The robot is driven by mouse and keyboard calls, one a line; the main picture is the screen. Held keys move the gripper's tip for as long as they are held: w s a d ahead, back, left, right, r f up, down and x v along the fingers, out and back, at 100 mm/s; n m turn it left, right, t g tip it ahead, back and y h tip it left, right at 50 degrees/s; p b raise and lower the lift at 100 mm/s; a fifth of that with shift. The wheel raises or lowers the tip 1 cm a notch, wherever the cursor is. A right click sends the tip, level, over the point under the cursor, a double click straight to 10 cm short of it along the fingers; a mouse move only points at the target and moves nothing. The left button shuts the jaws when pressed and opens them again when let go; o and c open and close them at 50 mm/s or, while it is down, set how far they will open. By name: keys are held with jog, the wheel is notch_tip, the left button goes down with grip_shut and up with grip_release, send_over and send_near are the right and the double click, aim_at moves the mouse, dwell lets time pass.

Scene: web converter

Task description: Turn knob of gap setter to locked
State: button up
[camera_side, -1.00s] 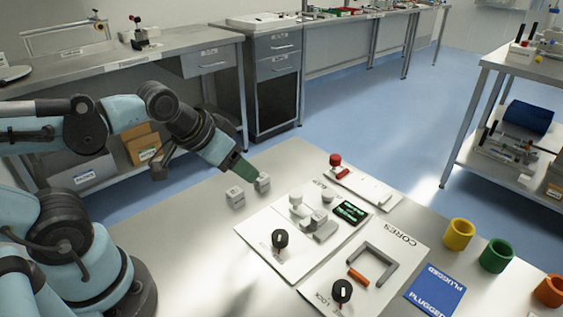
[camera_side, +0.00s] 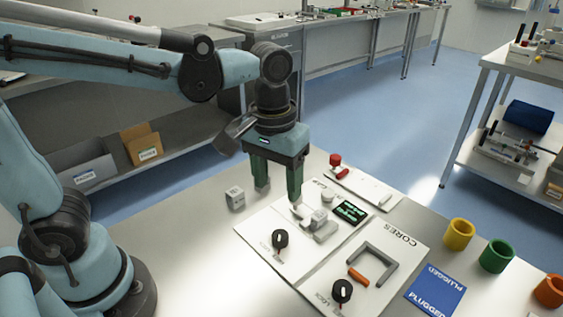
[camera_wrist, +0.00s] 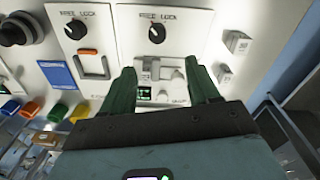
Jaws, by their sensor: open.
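The panel with the green display (camera_side: 351,212), which seems to be the gap setter, is a white plate (camera_side: 262,257) with a black knob (camera_side: 280,239). In the wrist view this knob (camera_wrist: 157,32) sits under the words FREE and LOCK. Its pale mark seems to lean toward FREE, but it is too small to be sure. My gripper (camera_side: 278,193) is open and empty, fingers pointing down, above the back left edge of that plate and apart from the knob. In the wrist view the gripper (camera_wrist: 161,78) has its green fingers on either side of the panel's grey fittings.
A CORES panel (camera_side: 405,262) with a similar black knob (camera_side: 342,291) and an orange bar (camera_side: 358,277) lies beside it. A grey block (camera_side: 235,198) stands left of my fingers. A red knob (camera_side: 335,160) is behind. Coloured cups (camera_side: 459,234) stand at right.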

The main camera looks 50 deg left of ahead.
aim_at(280, 234)
jog(key=shift+d+f, duration=0.2)
jog(key=shift+f, duration=2.85)
jog(key=shift+d+f, duration=0.15)
jog(key=shift+f, duration=2.85)
jog(key=c, duration=1)
jog(key=shift+c, duration=0.2)
